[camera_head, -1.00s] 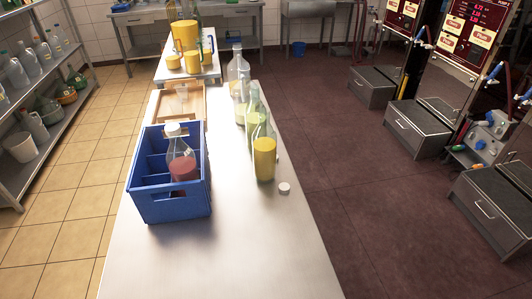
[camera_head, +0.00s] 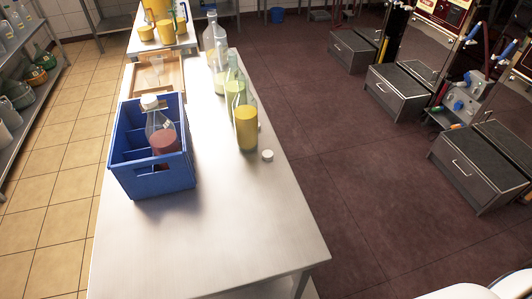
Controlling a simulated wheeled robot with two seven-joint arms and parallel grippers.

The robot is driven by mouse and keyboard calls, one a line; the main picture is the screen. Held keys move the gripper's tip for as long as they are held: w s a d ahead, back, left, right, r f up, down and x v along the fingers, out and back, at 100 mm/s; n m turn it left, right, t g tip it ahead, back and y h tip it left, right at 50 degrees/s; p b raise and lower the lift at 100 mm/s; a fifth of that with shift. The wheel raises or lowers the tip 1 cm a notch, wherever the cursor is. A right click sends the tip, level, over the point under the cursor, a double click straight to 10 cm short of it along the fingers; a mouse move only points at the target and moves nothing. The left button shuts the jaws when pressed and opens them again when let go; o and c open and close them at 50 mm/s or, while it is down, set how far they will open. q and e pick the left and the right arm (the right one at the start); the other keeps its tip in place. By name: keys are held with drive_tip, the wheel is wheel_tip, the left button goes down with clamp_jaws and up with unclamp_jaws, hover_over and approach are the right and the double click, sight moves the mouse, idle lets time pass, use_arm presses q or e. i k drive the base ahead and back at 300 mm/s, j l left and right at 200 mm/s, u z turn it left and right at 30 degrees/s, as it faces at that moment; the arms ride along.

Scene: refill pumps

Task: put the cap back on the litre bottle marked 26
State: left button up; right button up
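A small white cap (camera_head: 267,155) lies on the steel table near its right edge. Just left of and behind it stands a bottle with yellow liquid (camera_head: 246,127). More clear bottles stand behind it in a row, one with yellow-green liquid (camera_head: 232,82) and a larger one (camera_head: 214,40) farther back. A white-capped bottle with red liquid (camera_head: 163,137) stands in a blue crate (camera_head: 155,183). No number 26 is legible on any bottle. Neither gripper is in view.
The steel table (camera_head: 215,220) is bare at its front. A wooden tray (camera_head: 172,73) with a clear vessel sits behind the crate. A second table with yellow containers (camera_head: 166,31) stands farther back. Shelves line the left; pump units with grey boxes (camera_head: 480,165) stand at right.

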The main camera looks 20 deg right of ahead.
sight(244, 104)
drive_tip(key=k+l+u, duration=0.15)
drive_tip(key=l, duration=0.15)
drive_tip(key=k+l+u, duration=0.1)
drive_tip(key=l, duration=0.25)
drive_tip(key=l+u, duration=0.4)
drive_tip(key=l, duration=0.15)
drive_tip(key=k+l+u, duration=0.1)
drive_tip(key=l+u, duration=0.3)
drive_tip(key=l, duration=0.15)
drive_tip(key=k+l+u, duration=0.15)
drive_tip(key=l+u, duration=0.25)
drive_tip(key=l, duration=0.15)
drive_tip(key=i+l+u, duration=0.2)
drive_tip(key=l, duration=0.15)
drive_tip(key=l+u, duration=0.15)
drive_tip(key=l, duration=0.25)
drive_tip(key=i+l+u, duration=0.2)
drive_tip(key=l, duration=0.2)
